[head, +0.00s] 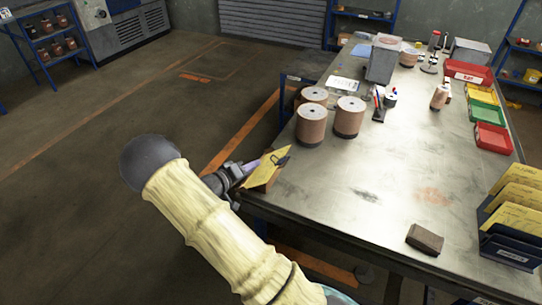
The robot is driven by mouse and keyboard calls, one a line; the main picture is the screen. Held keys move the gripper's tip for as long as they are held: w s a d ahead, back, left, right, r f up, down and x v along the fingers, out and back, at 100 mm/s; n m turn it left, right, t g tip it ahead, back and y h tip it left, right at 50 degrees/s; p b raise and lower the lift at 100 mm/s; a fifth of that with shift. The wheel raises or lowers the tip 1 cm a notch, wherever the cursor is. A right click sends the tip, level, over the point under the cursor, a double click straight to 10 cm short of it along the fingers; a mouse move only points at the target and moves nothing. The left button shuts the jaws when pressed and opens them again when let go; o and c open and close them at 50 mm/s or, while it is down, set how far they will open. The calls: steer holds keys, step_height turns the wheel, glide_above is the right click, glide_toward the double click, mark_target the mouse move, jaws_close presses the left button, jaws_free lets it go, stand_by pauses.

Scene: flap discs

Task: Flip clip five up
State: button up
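A yellow card (262,172) lies tilted on a brown block at the left edge of the metal table. A small dark clip-like shape (282,160) shows at the card's upper right; I cannot read any number on it. My gripper (247,169) is at the left side of the card, low and close to it. My own arm in its pale sleeve comes from the lower middle. The fingertips are small and partly lost against the card, so I cannot tell whether they are open, or whether they touch the card.
Brown disc stacks with pale tops (349,118) stand behind the card. A grey box (381,65) is farther back. Red, yellow and green bins (492,139) line the right edge. A dark rack (507,250) holds yellow envelopes. A brown block (425,239) lies near the front; the table's middle is mostly clear.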

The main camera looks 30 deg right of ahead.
mark_target(278, 160)
steer(key=p+x, duration=0.2)
steer(key=x, duration=0.8)
jaws_close()
